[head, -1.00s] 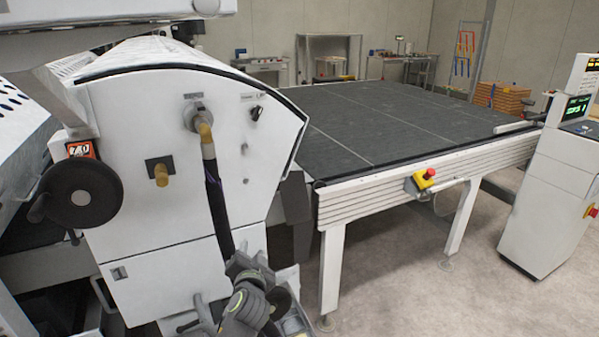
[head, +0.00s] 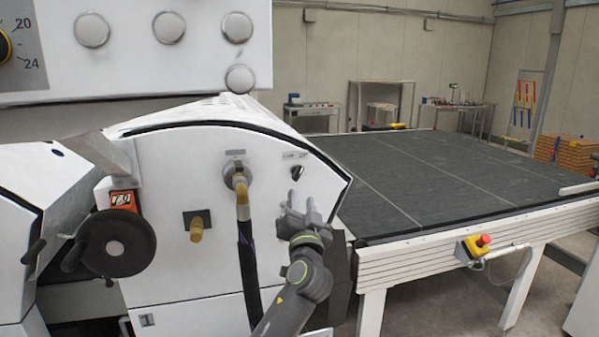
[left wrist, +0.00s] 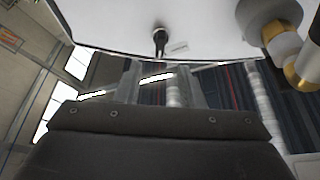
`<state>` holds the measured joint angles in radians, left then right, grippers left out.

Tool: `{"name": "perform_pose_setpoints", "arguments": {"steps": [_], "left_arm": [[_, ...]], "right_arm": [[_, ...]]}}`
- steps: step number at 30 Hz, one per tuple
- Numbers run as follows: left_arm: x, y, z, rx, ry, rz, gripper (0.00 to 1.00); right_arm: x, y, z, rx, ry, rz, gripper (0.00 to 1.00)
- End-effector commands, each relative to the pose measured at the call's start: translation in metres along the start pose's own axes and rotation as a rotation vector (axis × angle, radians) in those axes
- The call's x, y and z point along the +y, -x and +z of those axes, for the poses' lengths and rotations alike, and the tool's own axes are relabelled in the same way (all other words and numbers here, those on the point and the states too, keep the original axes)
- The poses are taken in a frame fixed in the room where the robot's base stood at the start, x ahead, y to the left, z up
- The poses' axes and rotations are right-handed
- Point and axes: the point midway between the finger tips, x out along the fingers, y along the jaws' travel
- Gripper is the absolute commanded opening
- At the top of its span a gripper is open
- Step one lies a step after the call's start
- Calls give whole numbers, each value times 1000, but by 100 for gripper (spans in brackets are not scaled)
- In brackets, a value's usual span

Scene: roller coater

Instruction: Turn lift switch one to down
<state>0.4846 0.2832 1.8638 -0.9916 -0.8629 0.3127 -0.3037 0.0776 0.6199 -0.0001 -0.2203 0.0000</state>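The lift switch, a small black knob (head: 297,172) beside a small label, is on the upper right of the white end panel (head: 165,165) of the machine. I cannot read its label or tell its setting clearly. It also shows as a black lever-like knob (left wrist: 160,40) near the top middle of the left wrist view. My left gripper (head: 298,208) is just below the switch in the head view, fingers pointing up and apart. It is empty and does not touch the switch. My right gripper is out of view.
A brass-ended hose fitting (head: 240,185) with a dark hose is left of my gripper. A brass stub (head: 196,230) and black handwheel (head: 115,243) are farther left. The dark conveyor table (head: 430,180) and a red emergency button (head: 483,240) are to the right.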

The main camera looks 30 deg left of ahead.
Motion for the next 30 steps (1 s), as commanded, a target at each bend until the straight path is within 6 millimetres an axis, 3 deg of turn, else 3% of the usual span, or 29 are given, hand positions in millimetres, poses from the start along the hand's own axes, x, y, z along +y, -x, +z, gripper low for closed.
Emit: {"name": "perform_pose_setpoints", "arguments": {"steps": [6, 15, 30], "left_arm": [[-2, -43, -3, 0, -4, -1, 35], [-1, -81, -1, -1, -1, 0, 35], [0, -90, 1, 0, 0, 0, 33]], "right_arm": [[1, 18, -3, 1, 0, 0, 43], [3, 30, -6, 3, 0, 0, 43], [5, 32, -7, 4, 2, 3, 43]]}}
